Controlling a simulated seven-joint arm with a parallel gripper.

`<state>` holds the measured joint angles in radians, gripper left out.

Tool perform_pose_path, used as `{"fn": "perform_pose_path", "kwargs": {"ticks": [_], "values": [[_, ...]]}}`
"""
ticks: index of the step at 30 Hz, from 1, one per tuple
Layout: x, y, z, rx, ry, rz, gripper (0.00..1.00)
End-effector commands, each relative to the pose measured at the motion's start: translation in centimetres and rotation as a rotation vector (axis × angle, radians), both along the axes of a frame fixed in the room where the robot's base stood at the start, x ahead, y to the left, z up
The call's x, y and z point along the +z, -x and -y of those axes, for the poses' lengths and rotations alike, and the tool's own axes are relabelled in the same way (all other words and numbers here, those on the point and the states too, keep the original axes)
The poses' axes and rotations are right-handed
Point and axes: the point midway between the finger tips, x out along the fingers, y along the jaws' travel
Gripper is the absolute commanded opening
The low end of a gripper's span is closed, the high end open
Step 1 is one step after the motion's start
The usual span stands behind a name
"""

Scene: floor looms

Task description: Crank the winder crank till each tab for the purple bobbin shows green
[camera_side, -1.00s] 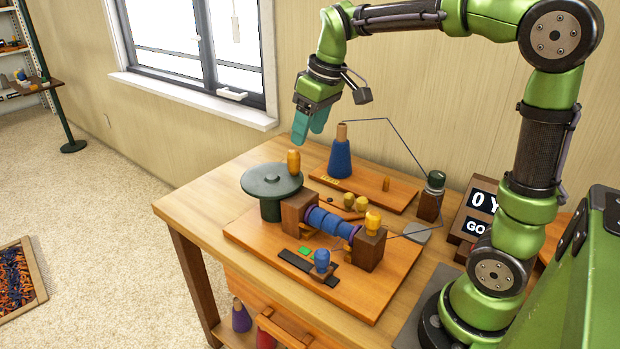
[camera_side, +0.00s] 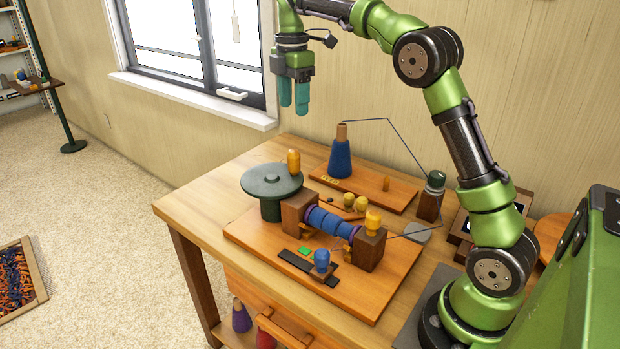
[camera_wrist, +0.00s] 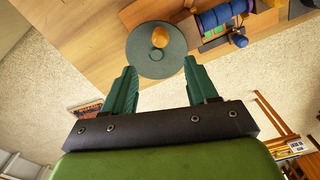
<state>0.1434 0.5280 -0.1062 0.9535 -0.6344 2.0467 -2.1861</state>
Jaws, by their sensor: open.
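The winder crank is a dark green disc (camera_side: 272,181) with an upright orange knob (camera_side: 293,161) on its back-right edge. In the wrist view the disc (camera_wrist: 140,50) and knob (camera_wrist: 160,37) lie ahead, between and beyond the fingertips. My gripper (camera_side: 294,108) is open and empty, well above the crank, touching nothing. The bobbin (camera_side: 330,222) has purple ends, is wound with blue thread and lies between two brown blocks. On the dark tab strip (camera_side: 296,263) in front of it, one green tab (camera_side: 304,251) shows; the rest looks dark.
A blue thread cone (camera_side: 340,160) stands behind the winder, its thread running over a wire to a green-topped post (camera_side: 435,182). Orange (camera_side: 373,222) and blue (camera_side: 322,258) knobs stand near the bobbin. The table's left front corner is clear.

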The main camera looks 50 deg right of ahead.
Motion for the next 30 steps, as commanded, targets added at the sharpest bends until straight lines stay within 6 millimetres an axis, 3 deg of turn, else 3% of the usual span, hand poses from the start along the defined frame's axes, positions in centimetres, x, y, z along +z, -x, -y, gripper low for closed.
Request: {"fn": "perform_pose_path", "kwargs": {"ticks": [21, 30], "values": [[-10.8, 0.1, -0.1, -0.001, -0.002, 0.001, 0.58], [-14.2, 0.0, -0.1, -0.001, -0.002, 0.003, 0.58]]}}
